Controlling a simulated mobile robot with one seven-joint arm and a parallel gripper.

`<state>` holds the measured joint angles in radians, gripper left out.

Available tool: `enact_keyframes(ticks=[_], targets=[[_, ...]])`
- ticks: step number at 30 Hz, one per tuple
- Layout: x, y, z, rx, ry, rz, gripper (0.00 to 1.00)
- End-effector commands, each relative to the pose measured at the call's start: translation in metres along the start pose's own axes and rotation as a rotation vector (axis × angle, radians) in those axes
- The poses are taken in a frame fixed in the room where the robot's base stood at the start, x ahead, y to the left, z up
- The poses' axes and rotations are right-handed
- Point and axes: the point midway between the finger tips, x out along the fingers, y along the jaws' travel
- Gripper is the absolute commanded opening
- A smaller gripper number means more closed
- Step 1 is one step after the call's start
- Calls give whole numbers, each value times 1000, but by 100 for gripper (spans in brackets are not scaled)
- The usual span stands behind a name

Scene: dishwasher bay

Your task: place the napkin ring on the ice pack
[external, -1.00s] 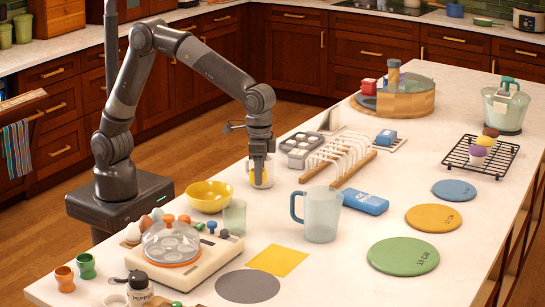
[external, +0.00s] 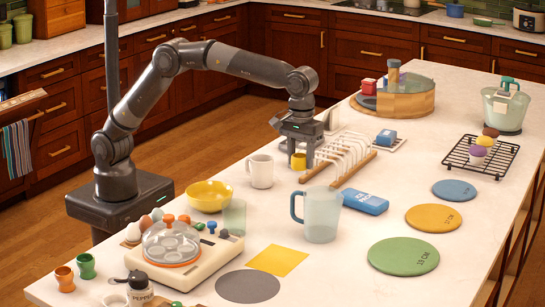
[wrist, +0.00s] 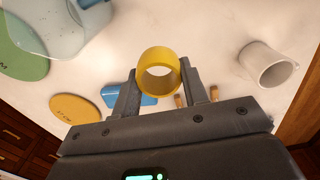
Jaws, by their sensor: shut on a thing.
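The napkin ring is a short yellow tube (external: 299,161). My gripper (external: 299,153) is shut on it and holds it above the counter, by the left end of the white rack. In the wrist view the ring (wrist: 159,72) sits between the two fingers (wrist: 160,84), its round opening facing the camera. The ice pack (external: 365,201) is a flat blue block lying on the counter, right of the pitcher and in front of the rack. In the wrist view the ice pack (wrist: 150,99) shows partly behind the ring and fingers. Its top looks bare.
A clear blue pitcher (external: 321,215) stands just left of the ice pack. The white slotted rack (external: 338,155) stands behind it. A white mug (external: 261,171) is left of my gripper. Round blue, orange (external: 433,217) and green mats lie to the right, with bare counter between.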

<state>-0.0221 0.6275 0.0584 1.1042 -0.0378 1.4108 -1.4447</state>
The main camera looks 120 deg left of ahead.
Motion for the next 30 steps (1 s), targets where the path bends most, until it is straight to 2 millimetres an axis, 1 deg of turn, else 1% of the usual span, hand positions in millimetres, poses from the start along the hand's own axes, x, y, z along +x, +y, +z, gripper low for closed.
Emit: enact_keyframes(ticks=[1, 6, 11, 14, 24, 27, 30], targets=[[0, 8, -7, -70, 1, 1, 18], [-2, 25, -22, -268, 2, 1, 18], [-2, 31, -30, -353, 3, 1, 18], [6, 35, -43, -371, 4, -1, 18], [51, 56, -115, -369, 2, -1, 18], [60, 60, -130, -368, 3, 0, 18], [65, 62, -138, -366, 3, 0, 18]])
